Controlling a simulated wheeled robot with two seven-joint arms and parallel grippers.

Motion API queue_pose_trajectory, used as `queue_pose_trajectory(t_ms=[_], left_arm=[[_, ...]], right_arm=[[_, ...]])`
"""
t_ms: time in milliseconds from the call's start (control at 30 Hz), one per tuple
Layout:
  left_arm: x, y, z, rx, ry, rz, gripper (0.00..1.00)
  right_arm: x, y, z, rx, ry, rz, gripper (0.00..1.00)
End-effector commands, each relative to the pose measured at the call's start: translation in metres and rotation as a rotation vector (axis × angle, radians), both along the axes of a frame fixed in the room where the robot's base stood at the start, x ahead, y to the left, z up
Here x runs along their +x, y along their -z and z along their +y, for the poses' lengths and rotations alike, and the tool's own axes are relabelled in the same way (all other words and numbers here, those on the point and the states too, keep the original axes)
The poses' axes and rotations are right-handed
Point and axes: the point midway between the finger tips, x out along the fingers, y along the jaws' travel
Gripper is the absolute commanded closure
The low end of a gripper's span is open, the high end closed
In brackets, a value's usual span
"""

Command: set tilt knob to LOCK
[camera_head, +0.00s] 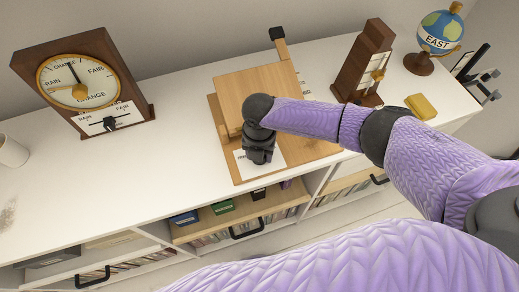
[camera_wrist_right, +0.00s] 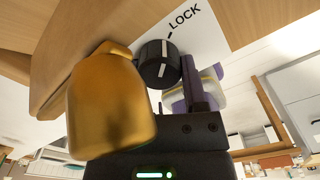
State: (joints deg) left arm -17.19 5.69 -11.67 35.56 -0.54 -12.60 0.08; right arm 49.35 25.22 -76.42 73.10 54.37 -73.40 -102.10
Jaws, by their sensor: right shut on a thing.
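The tilt knob (camera_wrist_right: 158,63) is black with a white pointer line, on a white label plate (camera_wrist_right: 205,36). The word LOCK is printed at its upper right, with a short tick beside the knob. The pointer is near this tick; exact alignment is hard to tell. My right gripper (camera_wrist_right: 168,80) is shut on the knob. In the head view, my right gripper (camera_head: 260,155) reaches the front of the wooden stand (camera_head: 222,130) and hides the knob. My left gripper is not in view.
A barometer-like dial (camera_head: 75,75) stands at the left. A wooden metronome-like box (camera_head: 360,65), a globe (camera_head: 440,35) and a yellow block (camera_head: 421,106) stand at the right.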

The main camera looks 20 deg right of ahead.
Motion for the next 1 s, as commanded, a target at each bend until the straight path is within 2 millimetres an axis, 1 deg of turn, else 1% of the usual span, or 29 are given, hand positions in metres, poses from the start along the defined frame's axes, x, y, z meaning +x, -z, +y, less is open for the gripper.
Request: queue_pose_trajectory(t_ms=[233,667,700,767,800,833,867,1000], left_arm=[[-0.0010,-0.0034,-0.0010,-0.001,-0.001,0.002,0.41],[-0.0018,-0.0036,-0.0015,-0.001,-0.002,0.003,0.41],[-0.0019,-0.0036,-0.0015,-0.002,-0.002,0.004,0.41],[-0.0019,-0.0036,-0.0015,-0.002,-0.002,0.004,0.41],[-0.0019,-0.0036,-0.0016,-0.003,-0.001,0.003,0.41],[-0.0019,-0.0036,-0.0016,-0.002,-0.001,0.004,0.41],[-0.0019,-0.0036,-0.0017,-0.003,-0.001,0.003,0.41],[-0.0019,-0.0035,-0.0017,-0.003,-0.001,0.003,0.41]], right_arm=[[0.0015,-0.0013,-0.0002,0.000,0.050,-0.004,1.00],[0.0017,-0.0011,-0.0003,-0.001,0.057,-0.005,1.00],[0.0018,-0.0011,-0.0003,-0.001,0.057,-0.005,0.41],[0.0016,-0.0011,-0.0002,0.000,0.057,-0.004,0.28],[0.0015,-0.0010,-0.0003,0.000,0.057,-0.004,0.20],[0.0014,-0.0009,-0.0002,-0.001,0.057,-0.003,0.14],[0.0013,-0.0008,-0.0002,-0.001,0.057,-0.003,0.10],[0.0009,-0.0005,0.0000,0.000,0.056,-0.002,0.10]])
